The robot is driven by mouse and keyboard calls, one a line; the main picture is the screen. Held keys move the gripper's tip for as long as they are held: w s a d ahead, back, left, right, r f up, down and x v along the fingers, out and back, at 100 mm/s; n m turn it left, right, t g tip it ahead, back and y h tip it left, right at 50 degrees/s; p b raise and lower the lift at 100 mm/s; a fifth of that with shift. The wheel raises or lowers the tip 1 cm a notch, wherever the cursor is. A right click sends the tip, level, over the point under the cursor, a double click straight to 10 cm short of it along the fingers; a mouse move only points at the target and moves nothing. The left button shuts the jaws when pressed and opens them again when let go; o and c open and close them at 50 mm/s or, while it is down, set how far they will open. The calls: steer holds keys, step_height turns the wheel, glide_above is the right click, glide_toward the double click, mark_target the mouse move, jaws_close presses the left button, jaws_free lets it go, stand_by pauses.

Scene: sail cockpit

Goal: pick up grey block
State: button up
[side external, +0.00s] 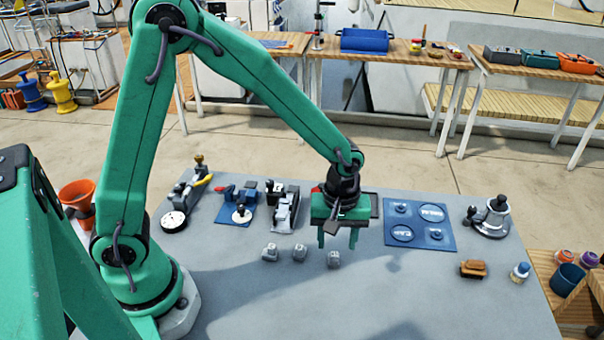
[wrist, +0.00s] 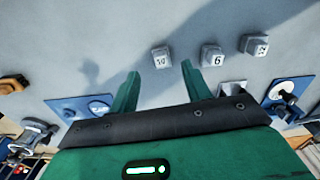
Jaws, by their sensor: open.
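Three small grey blocks sit in a loose row on the grey table: a left one (side external: 270,252), a middle one (side external: 300,252) and a right one (side external: 334,259). In the wrist view they carry numbers: a block marked 10 (wrist: 161,58), a block marked 6 (wrist: 211,54) and a third block (wrist: 254,44) whose number is hard to read. My gripper (side external: 337,241) is open and empty, fingers pointing down, just behind and above the right block. In the wrist view the block marked 10 shows just beyond the gap between the fingertips (wrist: 160,71).
A blue mat (side external: 446,241) with round recesses lies right of my gripper. Metal fittings (side external: 284,208) stand behind the blocks to the left. A winch (side external: 490,217) and a brown block (side external: 473,269) are farther right. The table front is clear.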

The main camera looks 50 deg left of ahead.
mark_target(335, 253)
steer(key=shift+s+f, duration=0.1)
steer(key=shift+f, duration=2.5)
steer(key=shift+c, duration=0.2)
jaws_close()
